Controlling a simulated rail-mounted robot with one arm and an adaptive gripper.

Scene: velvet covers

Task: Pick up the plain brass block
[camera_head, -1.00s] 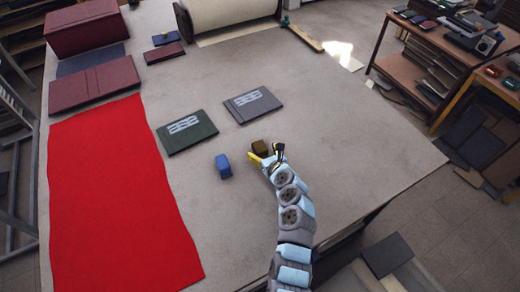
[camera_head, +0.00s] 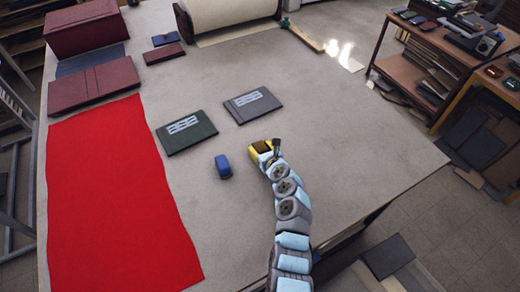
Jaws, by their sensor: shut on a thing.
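The plain brass block (camera_head: 261,145) is on the table right of centre, just below the grey cover. It is largely hidden by my gripper. My gripper (camera_head: 263,150), with yellow fingers, is around the block and shut on it. I cannot tell whether the block touches the table or is slightly raised. A blue block (camera_head: 223,166) sits apart on the table, to the left of my gripper.
A green cover (camera_head: 187,132) and a grey cover (camera_head: 252,105) lie behind the blocks. Red velvet (camera_head: 115,200) covers the table's left side. A large roll (camera_head: 228,12) lies at the back. The right part of the table (camera_head: 360,140) is clear.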

